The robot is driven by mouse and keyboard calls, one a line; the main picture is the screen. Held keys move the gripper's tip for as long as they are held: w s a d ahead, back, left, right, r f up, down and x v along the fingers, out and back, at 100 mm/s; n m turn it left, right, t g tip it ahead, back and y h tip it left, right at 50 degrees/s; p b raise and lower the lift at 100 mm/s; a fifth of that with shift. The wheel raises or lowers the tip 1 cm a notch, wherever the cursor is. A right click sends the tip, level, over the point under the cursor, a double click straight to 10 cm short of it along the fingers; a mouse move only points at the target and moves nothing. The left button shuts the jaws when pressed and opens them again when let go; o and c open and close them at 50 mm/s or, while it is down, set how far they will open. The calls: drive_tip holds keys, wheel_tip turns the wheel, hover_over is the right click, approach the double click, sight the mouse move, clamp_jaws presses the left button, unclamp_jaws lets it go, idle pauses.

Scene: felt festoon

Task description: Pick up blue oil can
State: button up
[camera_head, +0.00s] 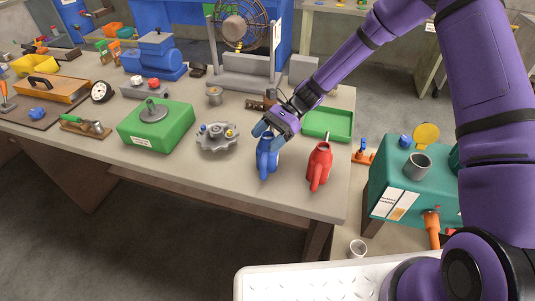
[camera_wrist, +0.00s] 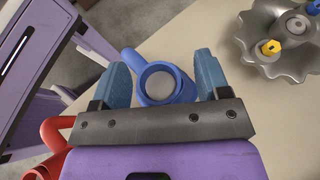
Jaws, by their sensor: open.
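The blue oil can (camera_head: 267,158) stands upright near the front edge of the workbench, under my gripper. My gripper (camera_head: 269,131) is directly above the can, pointing down, with its fingers at the can's top. In the wrist view, the blue oil can (camera_wrist: 160,84) shows its round open top and a loop reaching to the upper left. The two blue-grey fingertips of my gripper (camera_wrist: 162,76) are apart, one on each side of the can's top. I cannot tell whether they touch it. The can's lower body is hidden in the wrist view.
A red oil can (camera_head: 319,166) stands just right of the blue one, also partly in the wrist view (camera_wrist: 52,150). A grey scalloped dish (camera_head: 217,143) is close on the left. A green tray (camera_head: 328,124) lies behind. The bench's front edge (camera_head: 250,199) is near.

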drive_tip(key=shift+s+a+f, duration=0.25)
drive_tip(key=shift+s+a, duration=0.1)
drive_tip(key=shift+a, duration=0.1)
clamp_jaws()
wheel_tip(320, 180, up, 10)
idle(0.6)
